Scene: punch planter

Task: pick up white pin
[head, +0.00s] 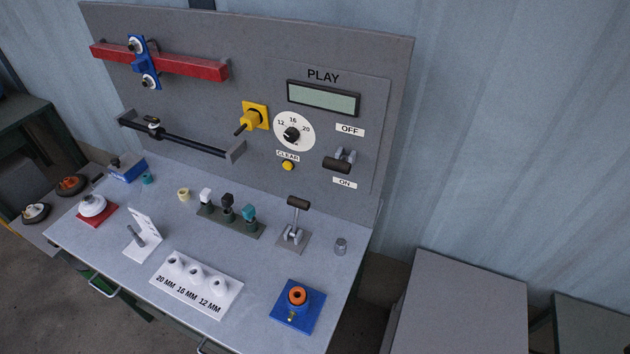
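A white-topped pin (206,195) stands upright at the left end of a dark green rack (238,226) on the workbench. A black-topped pin (228,199) stands beside it in the middle of the rack. A teal-topped pin (249,212) stands at the right end. Neither my left nor my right gripper shows in the head view.
A white labelled block (225,303) lies in front of the rack. A metal lever (293,225) stands to its right, near a small grey cylinder (341,246). A blue fixture (287,318) sits at the front right. A grey control panel (240,70) rises behind the bench.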

